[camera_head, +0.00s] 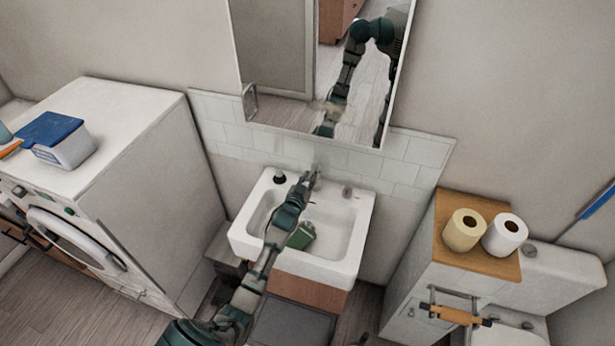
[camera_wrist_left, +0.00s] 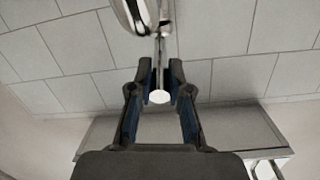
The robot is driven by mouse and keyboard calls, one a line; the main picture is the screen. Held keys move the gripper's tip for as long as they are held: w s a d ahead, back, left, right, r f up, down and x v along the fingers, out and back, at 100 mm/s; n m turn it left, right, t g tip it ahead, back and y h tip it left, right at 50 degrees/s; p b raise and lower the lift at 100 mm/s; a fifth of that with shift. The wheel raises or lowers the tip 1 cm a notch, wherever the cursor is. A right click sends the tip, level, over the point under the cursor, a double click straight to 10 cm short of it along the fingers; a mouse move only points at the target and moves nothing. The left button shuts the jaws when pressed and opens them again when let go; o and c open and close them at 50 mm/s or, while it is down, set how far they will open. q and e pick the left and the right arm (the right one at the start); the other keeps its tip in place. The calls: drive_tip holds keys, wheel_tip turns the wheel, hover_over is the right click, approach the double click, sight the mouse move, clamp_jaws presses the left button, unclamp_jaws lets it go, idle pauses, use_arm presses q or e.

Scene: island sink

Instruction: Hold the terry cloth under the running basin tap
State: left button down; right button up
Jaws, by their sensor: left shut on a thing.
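My left arm reaches over the white sink (camera_head: 350,262). Its gripper (camera_head: 310,178) is at the basin tap, at the back of the sink. In the left wrist view, the gripper (camera_wrist_left: 161,72) is shut on a thin tap lever with a pale round end (camera_wrist_left: 158,97). The chrome tap body (camera_wrist_left: 136,14) is just beyond the fingertips. A green folded item (camera_head: 302,236), which looks like the terry cloth, lies in the basin beside my forearm, partly hidden by it. I cannot tell whether water runs. My right gripper is not in view.
A dark cup-like item (camera_head: 279,177) stands on the sink's back left rim. A mirror (camera_head: 325,65) hangs above. A washing machine (camera_head: 110,150) stands left, with a blue-lidded box (camera_head: 62,142) on top. A wooden-topped cabinet (camera_head: 462,263) with two paper rolls stands right.

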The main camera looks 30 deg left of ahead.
use_arm(q)
drive_tip(key=shift+r, duration=0.4)
drive_tip(key=c, duration=1.1)
unclamp_jaws()
drive_tip(key=shift+d, duration=0.1)
drive_tip(key=shift+f, duration=0.1)
drive_tip(key=shift+s, duration=0.2)
drive_tip(key=v, duration=1.1)
drive_tip(key=shift+s, duration=0.35)
